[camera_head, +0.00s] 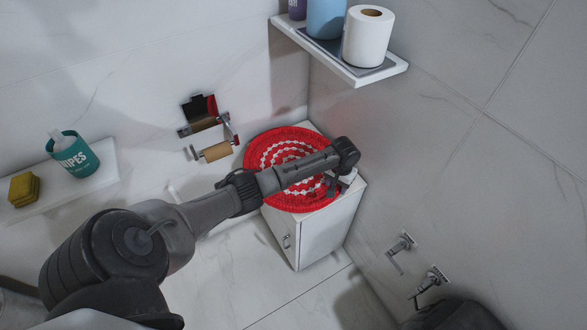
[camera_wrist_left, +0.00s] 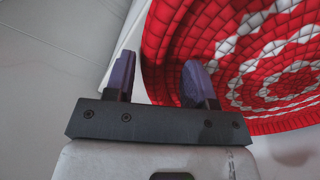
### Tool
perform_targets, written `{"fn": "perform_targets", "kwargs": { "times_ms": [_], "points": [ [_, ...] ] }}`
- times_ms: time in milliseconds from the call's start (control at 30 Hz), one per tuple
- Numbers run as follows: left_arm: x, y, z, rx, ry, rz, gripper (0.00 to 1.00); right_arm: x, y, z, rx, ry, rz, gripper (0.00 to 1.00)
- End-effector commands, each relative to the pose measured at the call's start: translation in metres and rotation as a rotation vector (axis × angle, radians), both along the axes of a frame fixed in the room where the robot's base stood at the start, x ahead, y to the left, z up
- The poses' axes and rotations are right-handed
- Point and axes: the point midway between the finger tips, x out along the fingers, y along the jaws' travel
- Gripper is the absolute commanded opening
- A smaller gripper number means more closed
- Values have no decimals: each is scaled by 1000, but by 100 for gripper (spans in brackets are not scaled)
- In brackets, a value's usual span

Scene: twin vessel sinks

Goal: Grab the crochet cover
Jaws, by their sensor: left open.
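The crochet cover (camera_head: 262,150) is a round red piece with white rings, lying on top of a small white cabinet (camera_head: 318,232). My left arm crosses over it and hides part of its middle. My left gripper (camera_head: 338,186) is at the cover's right front edge, above the cabinet top. In the left wrist view, the gripper (camera_wrist_left: 158,82) is open, and the cover's rim (camera_wrist_left: 165,50) shows between its two purple-tipped fingers. The cover (camera_wrist_left: 270,60) extends to the right there. I cannot tell whether the fingers touch it. My right gripper is not in view.
A wall shelf (camera_head: 285,25) above holds a paper roll (camera_head: 368,36) and a blue container (camera_head: 326,18). Paper holders (camera_head: 215,151) are on the wall behind. A left ledge (camera_head: 98,182) holds wipes (camera_head: 74,155) and a sponge (camera_head: 24,189). Wall valves (camera_head: 430,283) are at right.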

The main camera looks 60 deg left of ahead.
Motion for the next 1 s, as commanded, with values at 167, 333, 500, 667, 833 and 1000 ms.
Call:
{"fn": "perform_targets", "kwargs": {
  "times_ms": [167, 333, 500, 667, 833, 1000],
  "points": [
    [0, 0, -3, 0, -1, 0, 50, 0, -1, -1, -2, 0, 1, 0],
    [0, 0, -3, 0, -1, 0, 41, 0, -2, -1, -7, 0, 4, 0],
    [0, 0, -3, 0, -1, 0, 25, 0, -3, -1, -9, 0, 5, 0],
    [0, 0, -3, 0, -1, 0, 10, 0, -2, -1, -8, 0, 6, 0],
    [0, 0, -3, 0, -1, 0, 0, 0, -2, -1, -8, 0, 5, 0],
    [0, 0, -3, 0, -1, 0, 0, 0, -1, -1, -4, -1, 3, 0]
  ]
}}
